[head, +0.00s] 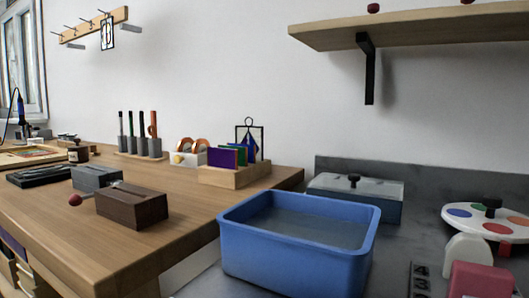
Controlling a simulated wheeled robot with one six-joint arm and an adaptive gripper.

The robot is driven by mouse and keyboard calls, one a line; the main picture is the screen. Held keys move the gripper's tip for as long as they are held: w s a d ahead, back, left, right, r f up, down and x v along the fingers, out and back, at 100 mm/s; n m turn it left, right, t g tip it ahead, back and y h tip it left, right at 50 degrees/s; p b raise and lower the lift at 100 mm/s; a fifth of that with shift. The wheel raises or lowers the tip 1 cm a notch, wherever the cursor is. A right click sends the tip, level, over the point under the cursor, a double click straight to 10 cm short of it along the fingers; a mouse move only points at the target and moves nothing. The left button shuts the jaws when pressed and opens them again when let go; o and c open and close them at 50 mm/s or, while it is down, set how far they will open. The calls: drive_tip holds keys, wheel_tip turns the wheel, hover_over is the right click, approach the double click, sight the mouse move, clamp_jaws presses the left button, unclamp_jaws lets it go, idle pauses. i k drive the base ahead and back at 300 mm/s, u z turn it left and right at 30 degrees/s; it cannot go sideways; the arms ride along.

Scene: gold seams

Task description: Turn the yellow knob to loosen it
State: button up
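No clear yellow knob shows in the head view. A small pale yellow round spot (179,159) is on the white holder (194,158) with copper-coloured rolls, towards the back of the wooden bench; it is too small to tell whether it is a knob. A dark red ball-shaped knob (75,200) sits at the near left of the bench, beside a grey block (95,178) and a dark brown wooden block (132,206). My gripper is not in view.
A blue basin (297,272) stands right of the wooden bench (205,205). A lidded grey box (356,187), a white palette with coloured spots (472,222) and a pink block (482,280) are further right. A wooden shelf (420,30) overhangs at upper right.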

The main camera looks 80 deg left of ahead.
sight(177, 159)
drive_tip(key=z, duration=0.15)
drive_tip(key=k, duration=1.8)
drive_tip(key=u, duration=2.35)
